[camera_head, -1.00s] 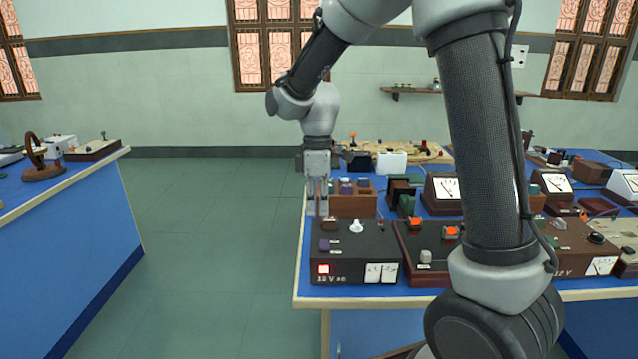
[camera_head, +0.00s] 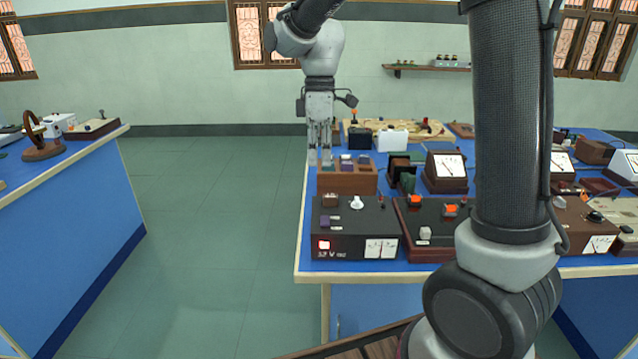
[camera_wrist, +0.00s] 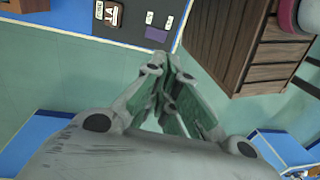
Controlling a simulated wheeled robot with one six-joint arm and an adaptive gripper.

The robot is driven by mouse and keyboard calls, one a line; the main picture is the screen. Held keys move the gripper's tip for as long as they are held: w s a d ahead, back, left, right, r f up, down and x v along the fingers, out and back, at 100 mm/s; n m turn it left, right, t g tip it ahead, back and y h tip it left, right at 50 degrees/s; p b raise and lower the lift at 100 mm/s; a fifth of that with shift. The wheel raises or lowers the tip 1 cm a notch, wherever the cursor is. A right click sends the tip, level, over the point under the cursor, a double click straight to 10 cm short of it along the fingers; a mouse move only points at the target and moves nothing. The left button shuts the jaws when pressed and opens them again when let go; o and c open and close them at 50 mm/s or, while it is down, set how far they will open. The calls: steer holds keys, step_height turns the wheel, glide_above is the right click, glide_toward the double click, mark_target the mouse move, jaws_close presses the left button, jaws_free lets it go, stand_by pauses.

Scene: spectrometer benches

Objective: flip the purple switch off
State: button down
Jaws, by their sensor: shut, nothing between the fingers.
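A small purple switch (camera_head: 325,220) sits on the sloped top of the black power supply box (camera_head: 352,229), beside a white label. In the wrist view, a dark purplish block (camera_wrist: 155,34) shows near white labels at the top edge; it is probably this switch. Whether it is on or off is too small to tell. A red square lamp (camera_head: 323,245) glows on the box's front. My gripper (camera_head: 320,158) points down, shut and empty, behind and above the box near its left end. It is apart from the switch.
A wooden block holder (camera_head: 347,183) stands just behind the box, close to my fingers. A second panel with orange knobs (camera_head: 427,235) is directly to the right. Open floor (camera_head: 215,220) lies left of the bench.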

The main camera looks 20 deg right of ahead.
mark_target(319, 223)
steer(key=shift+w, duration=0.1)
steer(key=f, duration=0.4)
steer(key=s+f, duration=0.1)
steer(key=f, duration=0.4)
steer(key=s+f, duration=0.1)
steer(key=f, duration=0.4)
steer(key=shift+a, duration=0.3)
steer(key=shift+s+f, duration=0.1)
steer(key=shift+f, duration=0.2)
steer(key=shift+w+d+r, duration=0.15)
steer(key=shift+w+d, duration=0.05)
steer(key=shift+w, duration=0.6)
